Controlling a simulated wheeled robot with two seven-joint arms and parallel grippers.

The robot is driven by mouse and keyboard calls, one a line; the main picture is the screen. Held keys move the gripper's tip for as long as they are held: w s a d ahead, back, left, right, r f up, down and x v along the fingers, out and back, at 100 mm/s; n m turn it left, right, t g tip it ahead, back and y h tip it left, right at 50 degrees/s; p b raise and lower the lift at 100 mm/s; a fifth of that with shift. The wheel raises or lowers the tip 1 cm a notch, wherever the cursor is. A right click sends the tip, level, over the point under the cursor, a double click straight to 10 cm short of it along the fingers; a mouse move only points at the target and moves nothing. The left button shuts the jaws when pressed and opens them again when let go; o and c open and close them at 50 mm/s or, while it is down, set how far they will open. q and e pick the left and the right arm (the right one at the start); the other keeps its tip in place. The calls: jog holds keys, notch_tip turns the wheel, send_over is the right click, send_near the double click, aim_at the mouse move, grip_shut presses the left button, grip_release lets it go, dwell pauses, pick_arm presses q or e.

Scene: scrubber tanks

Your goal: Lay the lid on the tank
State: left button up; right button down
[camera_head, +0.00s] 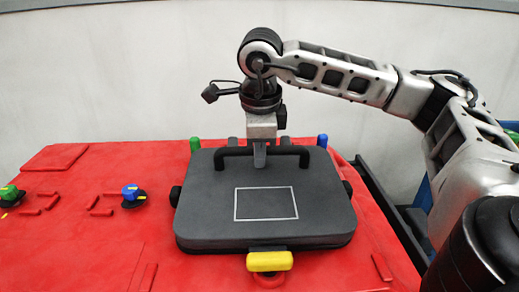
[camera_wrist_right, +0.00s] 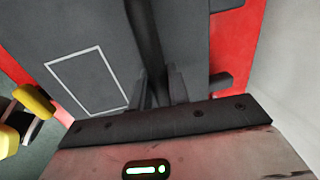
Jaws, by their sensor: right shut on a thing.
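The dark grey lid (camera_head: 265,226) with a white rectangle outline lies over the tank opening in the red top. It looks level, but I cannot tell whether it rests fully on the rim. Its black bar handle (camera_head: 225,153) runs along the far side. My right gripper (camera_head: 260,158) comes down from above and is shut on the handle. In the right wrist view the lid (camera_wrist_right: 85,80) fills the upper left, and the right gripper's fingers (camera_wrist_right: 162,90) close around the dark handle (camera_wrist_right: 145,35). The tank under the lid is hidden. My left gripper is not in view.
A yellow latch (camera_head: 270,262) sits at the lid's front edge. Black knobs stand at its sides, and green and blue pegs (camera_head: 322,141) behind it. The red tank top (camera_head: 90,230) carries blue (camera_head: 130,192) and green (camera_head: 9,192) knobs at left. A pale wall stands behind.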

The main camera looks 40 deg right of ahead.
jog(key=shift+f, duration=0.35)
jog(key=shift+f+b, duration=0.25)
jog(key=shift+b, duration=0.2)
jog(key=shift+r, duration=0.2)
dwell(0.6)
jog(key=c, duration=0.8)
grip_release()
jog(key=shift+f, duration=0.1)
jog(key=shift+o, duration=0.2)
jog(key=shift+r, duration=0.2)
jog(key=shift+s+a+r+p, duration=0.1)
jog(key=shift+r+p, duration=0.45)
jog(key=shift+r, duration=0.15)
jog(key=shift+s+a+r+p, duration=0.1)
jog(key=shift+s+r+p, duration=0.05)
jog(key=shift+r+p, duration=0.5)
jog(key=shift+s+a+r+p, duration=0.1)
jog(key=shift+r+p, duration=0.4)
jog(key=shift+r, duration=0.25)
